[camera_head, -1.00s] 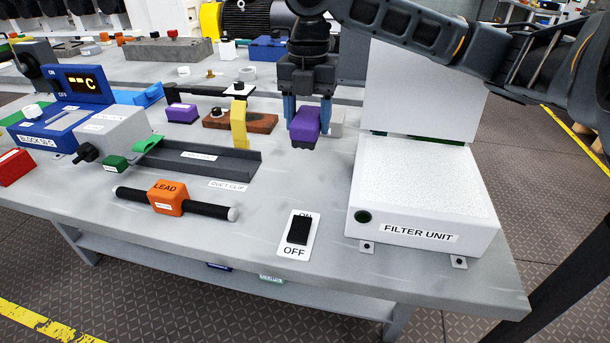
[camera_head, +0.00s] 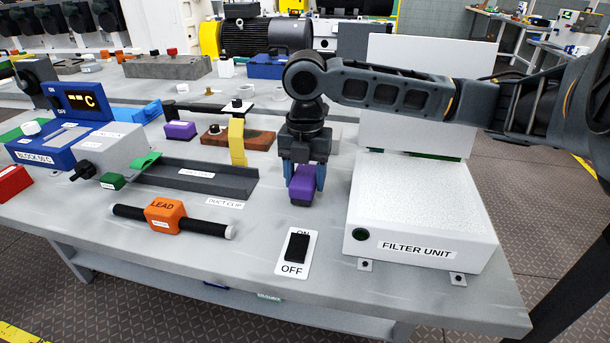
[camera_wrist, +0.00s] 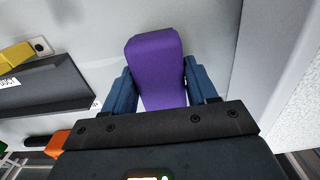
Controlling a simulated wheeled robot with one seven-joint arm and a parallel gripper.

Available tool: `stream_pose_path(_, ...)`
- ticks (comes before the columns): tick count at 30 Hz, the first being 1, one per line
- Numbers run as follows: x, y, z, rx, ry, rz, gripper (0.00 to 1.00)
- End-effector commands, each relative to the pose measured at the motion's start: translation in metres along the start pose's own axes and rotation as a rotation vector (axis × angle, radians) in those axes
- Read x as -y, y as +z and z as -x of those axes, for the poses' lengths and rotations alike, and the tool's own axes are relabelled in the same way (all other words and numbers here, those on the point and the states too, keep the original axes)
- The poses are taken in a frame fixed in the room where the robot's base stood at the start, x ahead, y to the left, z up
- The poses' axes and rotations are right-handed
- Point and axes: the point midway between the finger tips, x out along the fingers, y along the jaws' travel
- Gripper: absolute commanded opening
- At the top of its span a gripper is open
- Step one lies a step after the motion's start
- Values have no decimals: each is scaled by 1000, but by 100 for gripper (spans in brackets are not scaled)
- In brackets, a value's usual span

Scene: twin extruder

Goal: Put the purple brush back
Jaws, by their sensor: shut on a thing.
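My gripper (camera_head: 305,184) points down over the table, left of the filter unit, with its blue fingers shut on a purple block-like thing (camera_head: 303,190). I take this to be the purple brush; no bristles show. In the wrist view the purple brush (camera_wrist: 156,65) sits between the two blue fingers of my gripper (camera_wrist: 162,90). Whether its underside touches the table I cannot tell. Another purple block (camera_head: 180,130) with a label lies further left, near the brown block (camera_head: 240,138).
The white filter unit (camera_head: 420,205) with its tall back panel stands close on the right. An ON/OFF switch (camera_head: 297,248) lies in front. A dark duct clip tray (camera_head: 200,178), an orange LEAD block (camera_head: 165,216) on a black bar and a yellow piece (camera_head: 237,142) are left. Bare table lies between.

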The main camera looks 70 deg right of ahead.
Motion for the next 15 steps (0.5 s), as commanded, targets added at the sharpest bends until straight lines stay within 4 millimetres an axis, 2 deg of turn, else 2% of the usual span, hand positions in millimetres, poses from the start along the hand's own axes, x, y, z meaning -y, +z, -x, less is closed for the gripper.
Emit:
stream_pose_path(9,0,0,-7,0,0,0,21)
stream_pose_path(10,0,0,-6,0,0,0,60)
stream_pose_path(15,0,0,-6,0,0,0,76)
